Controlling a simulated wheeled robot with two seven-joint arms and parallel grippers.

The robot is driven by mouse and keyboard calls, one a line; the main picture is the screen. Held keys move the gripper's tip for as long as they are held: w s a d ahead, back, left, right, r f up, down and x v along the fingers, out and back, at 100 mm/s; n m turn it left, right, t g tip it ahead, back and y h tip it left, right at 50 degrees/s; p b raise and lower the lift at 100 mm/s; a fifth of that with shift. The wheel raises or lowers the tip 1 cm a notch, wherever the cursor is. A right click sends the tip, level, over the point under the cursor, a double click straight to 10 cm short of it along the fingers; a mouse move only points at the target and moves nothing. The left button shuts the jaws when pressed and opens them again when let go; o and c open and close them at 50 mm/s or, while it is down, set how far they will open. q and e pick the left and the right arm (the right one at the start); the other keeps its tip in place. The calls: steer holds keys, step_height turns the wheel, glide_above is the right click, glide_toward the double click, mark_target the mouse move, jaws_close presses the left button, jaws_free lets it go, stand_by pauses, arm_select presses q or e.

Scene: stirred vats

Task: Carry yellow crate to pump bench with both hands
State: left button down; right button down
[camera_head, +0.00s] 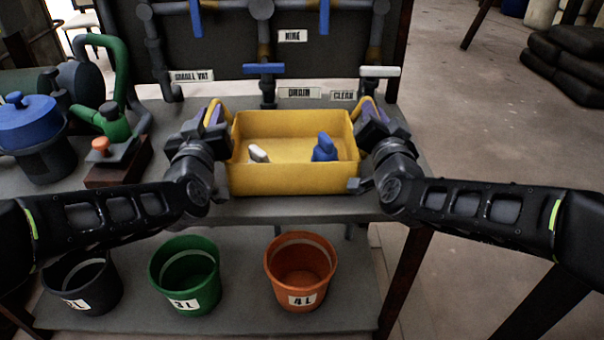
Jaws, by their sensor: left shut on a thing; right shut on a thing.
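The yellow crate (285,180) is in the middle of the head view, upright, over the front part of the grey bench top (190,207). I cannot tell whether its base touches the bench. A white item (258,153) and a blue item (325,148) show inside it. My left gripper (216,118) is shut at the crate's left side, where a yellow handle shows. My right gripper (368,112) is shut at the crate's right side, at the matching handle. The fingertips are partly hidden by the wrists.
Behind the crate stand pipes with a blue valve handle (263,69) and a white one (380,71). A green pump (113,122) and a blue-lidded vessel (28,122) stand at left. Black, green (185,277) and orange (301,273) buckets sit on the lower shelf.

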arm_select(q)
steer(key=c, duration=1.3)
jaws_free()
steer(key=shift+f, duration=0.2)
arm_select(e)
steer(key=c, duration=1.3)
jaws_free()
steer(key=shift+f, duration=0.15)
arm_select(q)
steer(key=s, duration=0.7)
steer(key=shift+s, duration=0.25)
arm_select(e)
steer(key=s, duration=0.7)
steer(key=shift+s, duration=0.25)
